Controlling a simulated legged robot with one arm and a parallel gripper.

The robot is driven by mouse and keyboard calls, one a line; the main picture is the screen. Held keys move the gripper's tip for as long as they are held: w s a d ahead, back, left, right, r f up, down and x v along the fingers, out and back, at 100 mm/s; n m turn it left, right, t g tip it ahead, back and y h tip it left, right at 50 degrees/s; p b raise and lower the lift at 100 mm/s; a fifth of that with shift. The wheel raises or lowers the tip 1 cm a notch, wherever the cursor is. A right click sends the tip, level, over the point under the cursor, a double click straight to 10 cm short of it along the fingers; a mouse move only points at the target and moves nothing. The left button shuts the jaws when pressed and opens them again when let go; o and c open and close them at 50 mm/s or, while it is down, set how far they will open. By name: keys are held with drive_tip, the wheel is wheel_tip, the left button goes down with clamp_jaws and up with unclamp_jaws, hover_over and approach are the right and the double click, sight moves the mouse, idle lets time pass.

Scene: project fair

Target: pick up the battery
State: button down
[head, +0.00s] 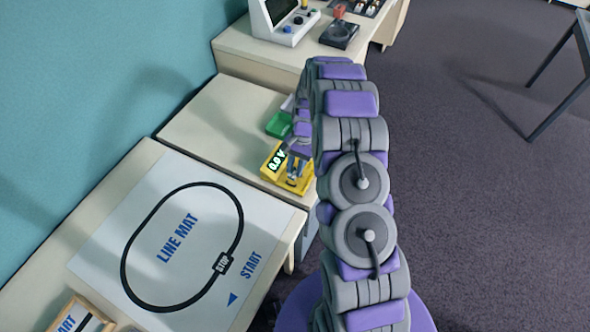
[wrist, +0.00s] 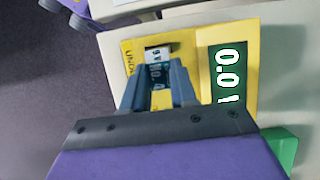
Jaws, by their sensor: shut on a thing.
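The battery (wrist: 157,54), with a silvery end and a dark label with pale lettering, shows in the wrist view between the fingertips. My gripper (wrist: 158,72) is shut on it; the fingers hide part of it. The yellow tester (wrist: 185,48) lies right behind the battery in that view, its display reading 0.0 V. In the head view my gripper (head: 294,171) points down over the yellow tester (head: 268,178) near the table's edge. The battery is too small to make out there. I cannot tell whether it still touches the tester.
A green object (head: 279,124) sits just behind the tester, and also shows in the wrist view (wrist: 284,147). A line mat (head: 150,215) covers the nearer table. An arcade-like cabinet (head: 282,22) and a black device (head: 339,34) stand on the far table. Carpet is open at right.

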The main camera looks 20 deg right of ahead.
drive_tip(key=s+a+r+p, duration=0.1)
drive_tip(key=s+p, duration=0.1)
drive_tip(key=s, duration=1.4)
drive_tip(key=shift+a+r+p, duration=0.15)
drive_tip(key=shift+r+p, duration=0.25)
